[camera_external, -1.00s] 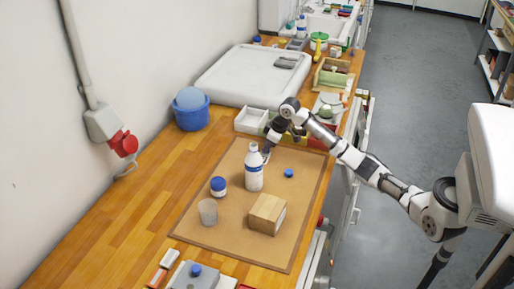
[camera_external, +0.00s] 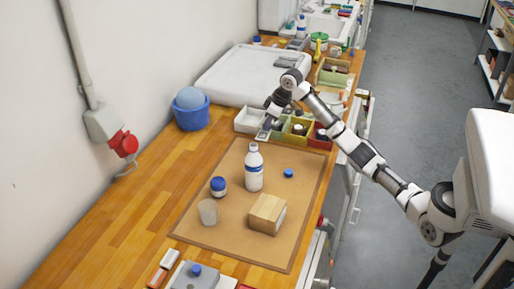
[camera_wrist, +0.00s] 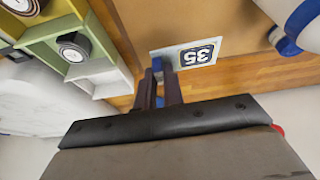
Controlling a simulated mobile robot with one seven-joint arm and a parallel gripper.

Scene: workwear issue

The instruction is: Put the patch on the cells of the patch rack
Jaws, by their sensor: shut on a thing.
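The patch is a flat, light grey-white piece with a dark "35" label (camera_wrist: 200,55), seen upside down in the wrist view. My gripper (camera_wrist: 164,70) is shut on its edge. In the external view my gripper (camera_external: 266,131) is beyond the white bottle, at the near side of a row of coloured cells, which I take as the patch rack (camera_wrist: 112,80). The patch is held outside the cells, beside the pale end cell. Green and yellow cells hold round dark-and-white items (camera_wrist: 73,46). My gripper partly hides the rack in the external view.
A brown mat (camera_external: 230,230) holds a white bottle (camera_external: 254,172), a blue-lidded jar (camera_external: 218,187), a clear cup (camera_external: 208,212), a wooden block (camera_external: 267,214) and a blue cap (camera_external: 289,173). A blue bucket (camera_external: 192,117) stands left of the rack. Bare wood (camera_external: 120,210) is free at left.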

